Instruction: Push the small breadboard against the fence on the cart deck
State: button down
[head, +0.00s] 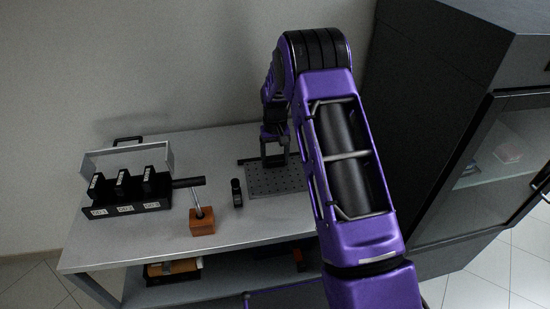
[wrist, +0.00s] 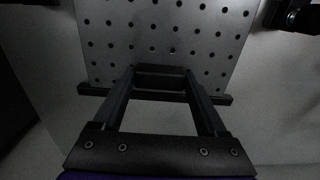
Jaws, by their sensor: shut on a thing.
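The small breadboard (head: 272,180) is a grey plate with rows of holes, lying flat on the right part of the deck; it fills the top of the wrist view (wrist: 172,36). The fence (head: 243,161) is a thin dark bar along the board's far edge, also in the wrist view (wrist: 222,99). Board edge and fence look touching or nearly so. My gripper (head: 274,158) points down at that edge. Its fingertips (wrist: 160,78) are apart, shut on a dark crosspiece between them; I cannot tell what the crosspiece belongs to. My fingers hide the middle of the fence.
The cart deck (head: 150,235) carries a black rack (head: 125,205) with labelled modules, a wooden block with a metal post (head: 202,222) and a small black bottle (head: 237,193) just left of the board. A dark cabinet (head: 430,110) stands on the right, a wall behind.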

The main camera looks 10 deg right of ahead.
grip_release()
jog(key=shift+r, duration=0.15)
notch_tip(320, 180, up, 17)
jog(key=shift+p, duration=0.35)
jog(key=shift+r, duration=0.1)
